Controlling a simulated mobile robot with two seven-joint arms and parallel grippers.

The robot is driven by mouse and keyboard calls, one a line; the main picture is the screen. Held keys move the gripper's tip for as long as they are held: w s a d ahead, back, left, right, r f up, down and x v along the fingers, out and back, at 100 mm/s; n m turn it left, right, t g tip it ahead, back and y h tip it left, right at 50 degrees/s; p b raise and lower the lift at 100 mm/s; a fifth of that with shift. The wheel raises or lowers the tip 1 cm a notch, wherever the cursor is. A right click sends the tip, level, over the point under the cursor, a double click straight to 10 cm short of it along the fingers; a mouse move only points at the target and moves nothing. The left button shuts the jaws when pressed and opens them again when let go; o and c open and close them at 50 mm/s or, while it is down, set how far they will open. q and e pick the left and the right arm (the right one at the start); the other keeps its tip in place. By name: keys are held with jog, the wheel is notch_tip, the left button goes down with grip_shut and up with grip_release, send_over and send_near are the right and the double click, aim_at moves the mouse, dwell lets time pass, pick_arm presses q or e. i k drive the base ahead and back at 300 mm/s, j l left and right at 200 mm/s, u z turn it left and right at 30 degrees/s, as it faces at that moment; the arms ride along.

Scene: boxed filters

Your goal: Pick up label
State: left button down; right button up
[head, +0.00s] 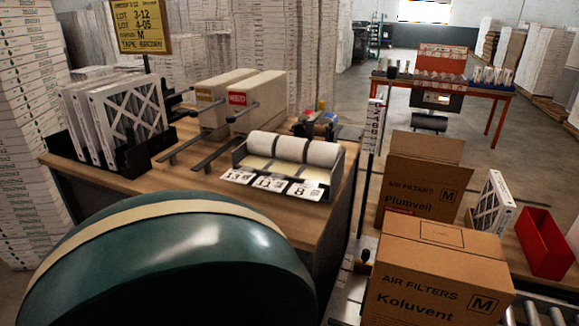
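Three white labels with black print stick out along the front of a dark dispenser (238,156) on the wooden workbench. The left label (238,176), the middle label (270,183) and the right label (306,191) lie side by side. Their print is too small to read surely. White label rolls (290,148) sit behind them in the dispenser. Neither of my grippers is in view. I cannot see whether either one holds anything.
Pleated filters (125,115) stand in a black rack at the bench's left, beside two beige machines (258,100). A closed Koluvent box (435,275) and an open Plumveil box (418,190) stand right. A red bin (545,243) is farther right. A large dark green rounded form blocks the lower left.

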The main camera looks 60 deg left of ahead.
aim_at(298, 190)
jog(key=k+l+u, duration=0.1)
jog(key=u, duration=1.8)
jog(key=k+j, duration=0.05)
